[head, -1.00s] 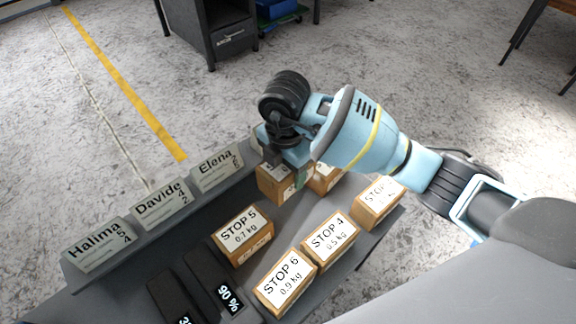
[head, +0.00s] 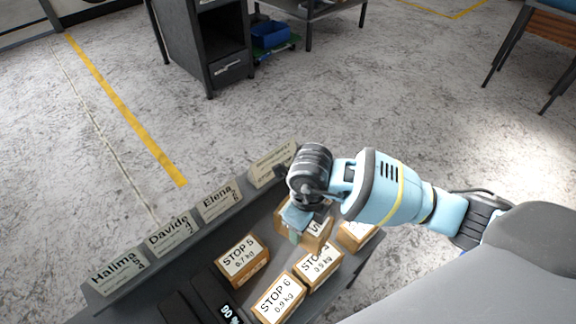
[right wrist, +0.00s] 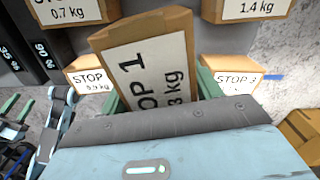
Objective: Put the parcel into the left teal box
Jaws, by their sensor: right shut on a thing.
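My right gripper (head: 298,226) is shut on a brown parcel (right wrist: 150,62) with a white label reading STOP 1. In the right wrist view the parcel is tilted between the two green fingers. In the head view my gripper partly hides it above the dark tray's right part. No teal box can be made out in either view. My left gripper is not in the head view. Light blue and green parts at the left edge of the right wrist view look like my left gripper (right wrist: 18,112), but its jaws are unclear.
The dark tray holds parcels STOP 5 (head: 242,260), STOP 6 (head: 278,298) and STOP 4 (head: 318,267), with another parcel (head: 357,235) at right. Name plates, including Elena (head: 220,201), line its back edge. A dark cabinet (head: 205,50) stands beyond open floor.

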